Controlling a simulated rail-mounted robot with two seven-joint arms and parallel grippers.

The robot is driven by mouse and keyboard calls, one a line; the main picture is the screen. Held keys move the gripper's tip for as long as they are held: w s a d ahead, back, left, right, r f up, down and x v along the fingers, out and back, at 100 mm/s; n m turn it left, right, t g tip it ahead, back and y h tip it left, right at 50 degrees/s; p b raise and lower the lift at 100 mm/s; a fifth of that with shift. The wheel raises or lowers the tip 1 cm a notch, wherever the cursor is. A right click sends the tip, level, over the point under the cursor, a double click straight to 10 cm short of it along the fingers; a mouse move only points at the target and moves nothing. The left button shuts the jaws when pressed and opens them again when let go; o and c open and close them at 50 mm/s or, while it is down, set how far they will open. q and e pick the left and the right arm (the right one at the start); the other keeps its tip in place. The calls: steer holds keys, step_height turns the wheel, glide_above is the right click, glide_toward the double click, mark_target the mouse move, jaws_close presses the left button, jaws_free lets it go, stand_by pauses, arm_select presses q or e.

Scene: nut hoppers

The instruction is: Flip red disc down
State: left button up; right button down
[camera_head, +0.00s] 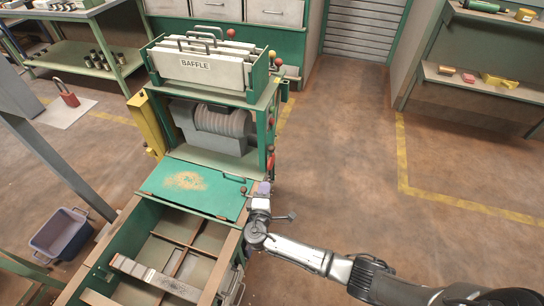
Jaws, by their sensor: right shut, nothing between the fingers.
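A red disc-like part (270,161) shows edge-on on the right side of the green machine (262,100), low on its right post. It is small, so I cannot tell its exact tilt. My right gripper (264,187) is just below it, beside the right edge of the green sloping plate (170,180). The right gripper is shut and empty, and a small gap appears between it and the red part. My left gripper is not in view.
A blue-grey bin (62,235) stands at left. The floor (350,160) to the right is clear.

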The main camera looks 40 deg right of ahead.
stand_by(0.3)
steer(key=shift+d, duration=0.1)
steer(key=b, duration=0.5)
glide_toward(271, 151)
steer(key=x, duration=0.6)
steer(key=shift+b+x, duration=0.4)
steer(key=shift+x, duration=0.35)
steer(key=shift+f, duration=0.1)
